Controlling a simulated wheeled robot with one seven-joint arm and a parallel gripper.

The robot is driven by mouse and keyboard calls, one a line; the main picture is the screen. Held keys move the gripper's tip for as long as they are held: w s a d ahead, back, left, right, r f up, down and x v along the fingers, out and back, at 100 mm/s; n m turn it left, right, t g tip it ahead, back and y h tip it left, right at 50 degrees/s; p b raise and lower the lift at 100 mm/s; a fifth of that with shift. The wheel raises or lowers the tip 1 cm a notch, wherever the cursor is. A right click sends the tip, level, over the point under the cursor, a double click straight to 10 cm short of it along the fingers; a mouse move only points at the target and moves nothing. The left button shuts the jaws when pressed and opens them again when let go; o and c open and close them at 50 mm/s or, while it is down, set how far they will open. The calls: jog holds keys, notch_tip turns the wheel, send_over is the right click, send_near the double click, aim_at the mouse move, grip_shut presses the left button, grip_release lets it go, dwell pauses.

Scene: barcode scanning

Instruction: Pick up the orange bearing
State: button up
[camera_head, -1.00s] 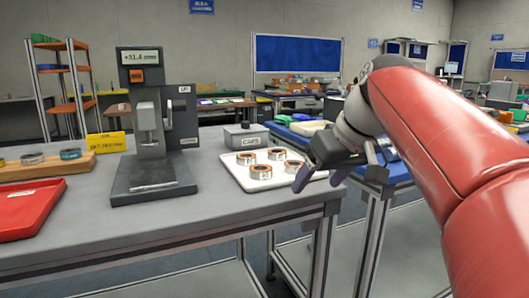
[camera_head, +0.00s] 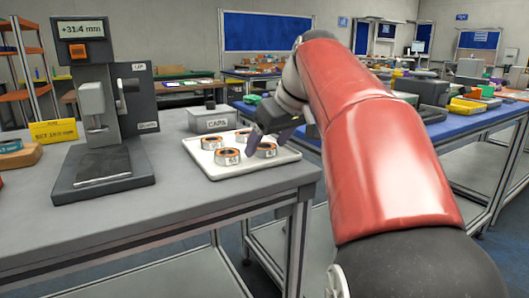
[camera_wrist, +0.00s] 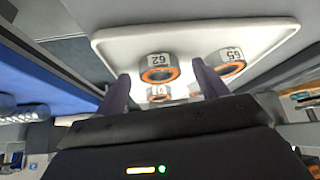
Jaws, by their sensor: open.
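Several orange-ringed grey bearings stand on a white tray (camera_head: 240,171) at the table's right end. In the head view, one bearing (camera_head: 228,156) is at the front, one (camera_head: 211,143) at the left, and another (camera_head: 266,150) is close by my gripper (camera_head: 264,141), partly covered. My gripper is open and empty, low over the tray's right side. Another bearing (camera_wrist: 160,93) appears between the fingers, partly hidden by the gripper body.
A grey CAPS box (camera_head: 210,120) stands behind the tray. A measuring stand (camera_head: 97,168) with a display reading +31.4 mm is to the left, next to a yellow sign (camera_head: 54,132). A blue-topped table (camera_head: 450,125) is to the right.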

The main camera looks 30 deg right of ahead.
jog(key=shift+c, duration=0.4)
jog(key=c, duration=1.1)
jog(key=shift+o, duration=0.2)
